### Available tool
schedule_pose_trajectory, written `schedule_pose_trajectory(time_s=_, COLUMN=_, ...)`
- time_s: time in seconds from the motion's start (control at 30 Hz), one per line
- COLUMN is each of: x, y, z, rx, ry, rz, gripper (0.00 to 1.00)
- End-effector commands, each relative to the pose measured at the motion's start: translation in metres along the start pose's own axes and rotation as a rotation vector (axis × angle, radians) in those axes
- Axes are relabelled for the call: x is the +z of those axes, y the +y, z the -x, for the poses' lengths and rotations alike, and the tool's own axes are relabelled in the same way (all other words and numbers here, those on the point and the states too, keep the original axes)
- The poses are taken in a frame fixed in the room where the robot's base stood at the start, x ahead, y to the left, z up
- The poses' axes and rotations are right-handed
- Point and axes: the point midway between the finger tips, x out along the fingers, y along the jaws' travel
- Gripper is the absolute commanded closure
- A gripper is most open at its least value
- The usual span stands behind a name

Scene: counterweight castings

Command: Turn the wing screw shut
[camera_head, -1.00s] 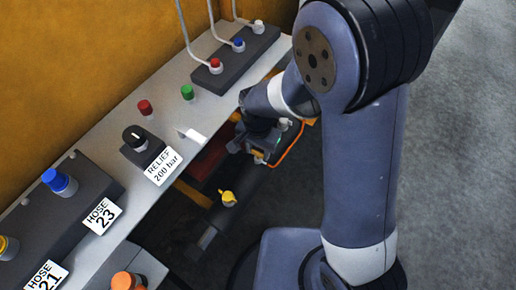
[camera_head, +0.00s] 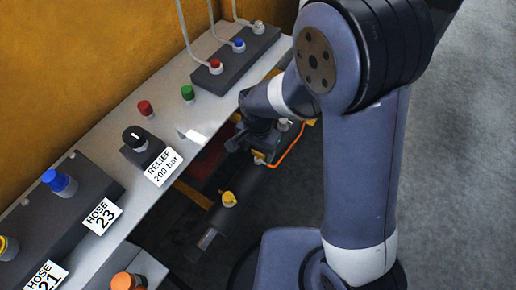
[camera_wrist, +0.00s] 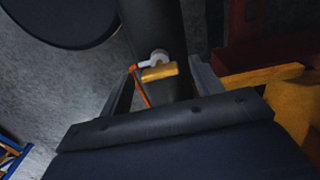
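The wing screw (camera_head: 229,199) shows in the head view as a small yellow piece on a dark bar (camera_head: 243,184) below the bench edge. In the wrist view a yellow wing screw (camera_wrist: 159,72) with a pale grey round part sits on the dark bar, in line with the gap between my fingers. My gripper (camera_head: 255,152) is up the bar from the screw in the head view, partly hidden by my wrist. In the wrist view my gripper (camera_wrist: 164,90) is open, one finger on each side of the gap. I see no contact with the screw.
An orange curved line (camera_head: 290,146) runs close to my gripper on the right. The bench (camera_head: 128,200) with knobs and labels lies to the left. A red part (camera_wrist: 275,50) and a yellow rail (camera_wrist: 262,75) stand right of the bar in the wrist view.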

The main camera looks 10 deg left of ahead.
Motion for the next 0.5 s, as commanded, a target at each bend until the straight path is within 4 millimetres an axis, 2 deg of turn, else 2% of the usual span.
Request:
schedule_pose_trajectory(time_s=0.27, x=0.000, y=0.000, z=0.002, rx=0.000, ry=0.000, rz=0.000, gripper=0.38)
schedule_pose_trajectory(time_s=0.37, x=0.000, y=0.000, z=0.012, rx=-0.002, ry=0.001, rz=0.000, gripper=0.38)
schedule_pose_trajectory(time_s=0.5, x=-0.001, y=-0.001, z=0.039, rx=-0.005, ry=0.003, rz=0.000, gripper=0.38)
